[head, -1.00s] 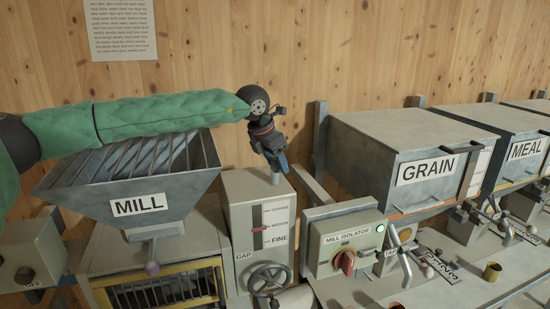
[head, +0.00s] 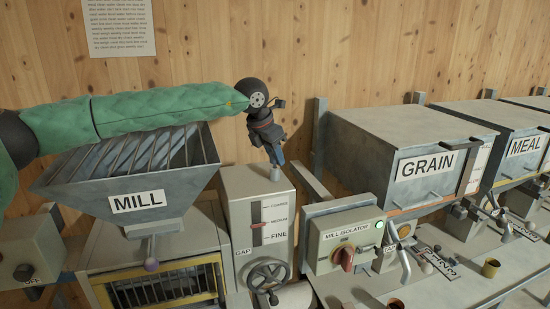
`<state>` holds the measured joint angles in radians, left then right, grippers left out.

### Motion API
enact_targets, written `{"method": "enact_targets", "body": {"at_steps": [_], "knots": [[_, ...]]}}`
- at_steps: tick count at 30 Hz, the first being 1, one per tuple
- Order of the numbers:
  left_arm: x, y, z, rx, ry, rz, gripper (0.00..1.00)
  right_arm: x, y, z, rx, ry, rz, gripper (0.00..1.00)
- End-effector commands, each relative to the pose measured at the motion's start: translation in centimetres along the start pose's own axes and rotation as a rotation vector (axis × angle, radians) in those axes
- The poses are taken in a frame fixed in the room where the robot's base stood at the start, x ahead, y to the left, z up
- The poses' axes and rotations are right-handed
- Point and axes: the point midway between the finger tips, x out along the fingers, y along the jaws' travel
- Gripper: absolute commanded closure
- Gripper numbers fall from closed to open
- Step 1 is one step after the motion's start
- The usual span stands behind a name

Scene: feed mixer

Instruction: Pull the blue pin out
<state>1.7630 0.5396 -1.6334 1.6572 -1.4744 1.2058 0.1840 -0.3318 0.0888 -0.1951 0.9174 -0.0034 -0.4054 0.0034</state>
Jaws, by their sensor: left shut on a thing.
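My left gripper (head: 274,154) points down over the top of the grey GAP box (head: 238,193). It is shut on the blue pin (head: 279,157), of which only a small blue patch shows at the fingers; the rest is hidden. A short light-grey post (head: 276,174) stands on the box top directly below the fingertips. I cannot tell whether the pin is still seated in it. My right gripper is not in view.
The slatted MILL hopper (head: 140,180) lies under my left arm. The MILL ISOLATOR box (head: 342,240), with a red knob and green light, stands right of the GAP box and its handwheel (head: 268,275). GRAIN (head: 410,140) and MEAL bins stand farther right.

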Motion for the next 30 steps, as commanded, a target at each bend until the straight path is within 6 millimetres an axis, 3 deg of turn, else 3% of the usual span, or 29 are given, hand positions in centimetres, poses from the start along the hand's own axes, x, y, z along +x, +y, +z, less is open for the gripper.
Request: {"method": "enact_targets", "body": {"at_steps": [30], "knots": [[-2.4, 0.0, 1.0, -0.001, 0.000, -0.001, 1.00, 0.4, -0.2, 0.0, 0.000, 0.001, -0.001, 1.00]]}}
